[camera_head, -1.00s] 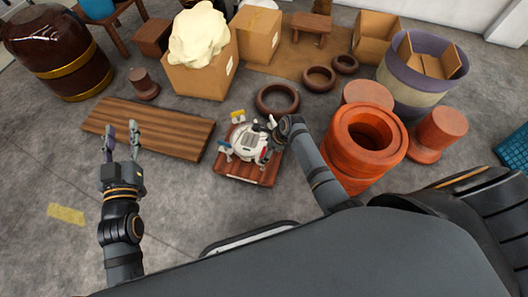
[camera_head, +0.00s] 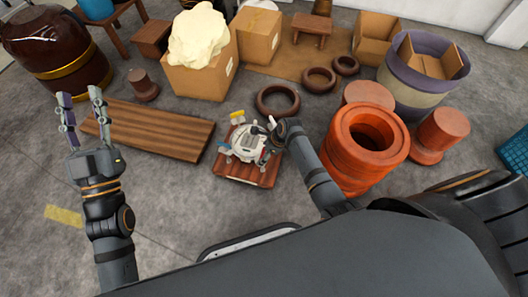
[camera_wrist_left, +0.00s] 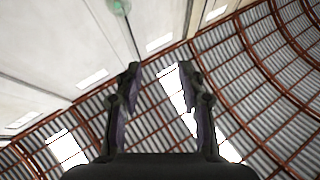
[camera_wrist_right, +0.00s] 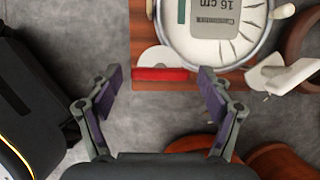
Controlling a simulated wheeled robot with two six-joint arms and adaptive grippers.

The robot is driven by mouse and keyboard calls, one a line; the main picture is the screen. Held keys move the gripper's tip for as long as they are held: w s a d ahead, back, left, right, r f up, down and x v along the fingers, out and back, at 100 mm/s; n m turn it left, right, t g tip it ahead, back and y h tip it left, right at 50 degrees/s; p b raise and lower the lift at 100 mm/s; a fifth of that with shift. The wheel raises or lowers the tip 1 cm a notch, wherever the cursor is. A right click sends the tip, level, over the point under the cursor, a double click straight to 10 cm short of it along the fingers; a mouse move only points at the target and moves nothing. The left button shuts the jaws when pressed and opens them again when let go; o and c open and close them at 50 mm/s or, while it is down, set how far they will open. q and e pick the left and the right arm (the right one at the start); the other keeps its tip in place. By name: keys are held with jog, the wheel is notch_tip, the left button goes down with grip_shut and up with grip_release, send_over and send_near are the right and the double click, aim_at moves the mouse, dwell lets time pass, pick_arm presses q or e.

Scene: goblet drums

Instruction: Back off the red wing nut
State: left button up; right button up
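The red wing nut (camera_wrist_right: 160,74) shows in the right wrist view as a red bar in front of a pale round disc, beside the drum's rim. My right gripper (camera_wrist_right: 160,77) is open, with one fingertip on each side of the red bar and gaps between; I cannot tell their depth. In the head view the white drum head (camera_head: 249,143) sits on a wooden board (camera_head: 236,178), and my right gripper (camera_head: 272,130) is at its right side, fingers largely hidden. My left gripper (camera_head: 82,105) is open and empty, raised; it also shows in the left wrist view (camera_wrist_left: 159,70).
A white wing nut (camera_wrist_right: 284,74) and yellow (camera_head: 237,115) and teal (camera_head: 224,149) ones surround the drum. Orange clay forms (camera_head: 362,150) stand close to my right arm. A dark ring (camera_head: 278,100) lies behind the board; a plank platform (camera_head: 150,130) lies left.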

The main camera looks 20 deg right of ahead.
jog(key=c, duration=0.8)
